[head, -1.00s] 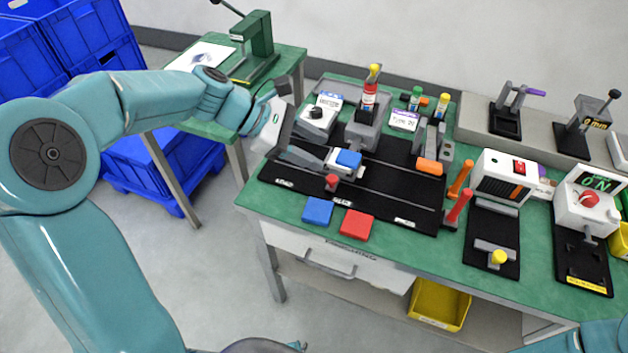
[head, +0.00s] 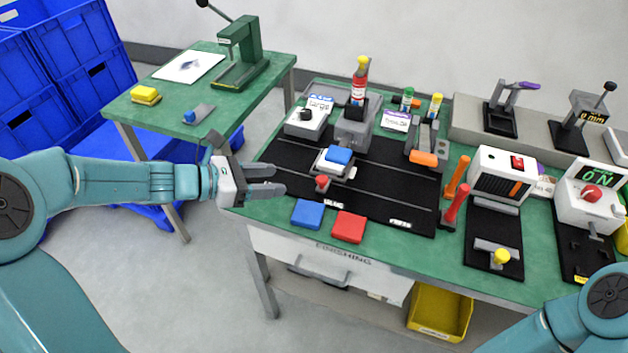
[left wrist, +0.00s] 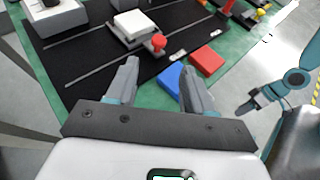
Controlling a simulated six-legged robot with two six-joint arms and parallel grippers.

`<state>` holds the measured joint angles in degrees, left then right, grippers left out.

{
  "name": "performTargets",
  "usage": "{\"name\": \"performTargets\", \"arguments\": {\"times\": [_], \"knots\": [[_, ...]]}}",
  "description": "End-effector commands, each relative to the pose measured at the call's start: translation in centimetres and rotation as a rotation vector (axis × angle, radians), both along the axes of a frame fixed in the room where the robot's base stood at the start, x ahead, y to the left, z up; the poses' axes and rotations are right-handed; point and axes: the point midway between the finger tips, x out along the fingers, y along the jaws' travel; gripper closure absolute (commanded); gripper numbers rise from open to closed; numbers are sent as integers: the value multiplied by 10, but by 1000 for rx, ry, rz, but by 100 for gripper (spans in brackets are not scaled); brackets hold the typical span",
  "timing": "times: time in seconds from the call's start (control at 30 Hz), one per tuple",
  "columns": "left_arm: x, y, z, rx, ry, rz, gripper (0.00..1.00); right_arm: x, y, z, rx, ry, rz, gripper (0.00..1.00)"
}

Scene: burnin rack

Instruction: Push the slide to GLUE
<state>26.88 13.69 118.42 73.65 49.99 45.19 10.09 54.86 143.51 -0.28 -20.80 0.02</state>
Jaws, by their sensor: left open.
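The slide (head: 331,167) sits on the black track board (head: 385,190), in front of the grey stand with the red bottle (head: 359,85). It carries a blue block (head: 339,155), and its red knob (head: 322,183) stands just behind the middle label (head: 333,205), which looks like GLUE. In the left wrist view the slide's top (left wrist: 135,24) looks white. My left gripper (head: 282,180) is open and empty, left of the slide and apart from it, by the table's left edge. My right gripper (left wrist: 250,104) shows small in the left wrist view; its jaws are unclear.
A blue pad (head: 307,213) and a red pad (head: 349,227) lie in front of the board. Red and orange posts (head: 453,205) stand at its right. A green side table (head: 165,115) holds a press. Free floor lies left of the bench.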

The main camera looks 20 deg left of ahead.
Motion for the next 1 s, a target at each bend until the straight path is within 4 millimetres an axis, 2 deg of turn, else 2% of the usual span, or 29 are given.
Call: {"name": "performTargets", "arguments": {"times": [0.03,0.2,0.4,0.6,0.9,0.93,1.0], "knots": [[8,-11,-7,-1,1,-7,48,0,0,-3,0,0,0,57],[33,-39,-23,0,1,-5,48,0,0,-8,0,0,0,57],[57,-65,-37,2,1,-1,48,0,0,-11,0,0,0,57],[70,-76,-43,1,-1,3,48,0,0,-12,0,0,0,57],[71,-78,-44,2,0,4,48,0,0,-12,0,0,0,57],[71,-78,-44,2,0,4,55,0,0,-12,0,0,0,57],[71,-78,-44,2,0,3,78,0,0,-12,0,0,0,57]]}}
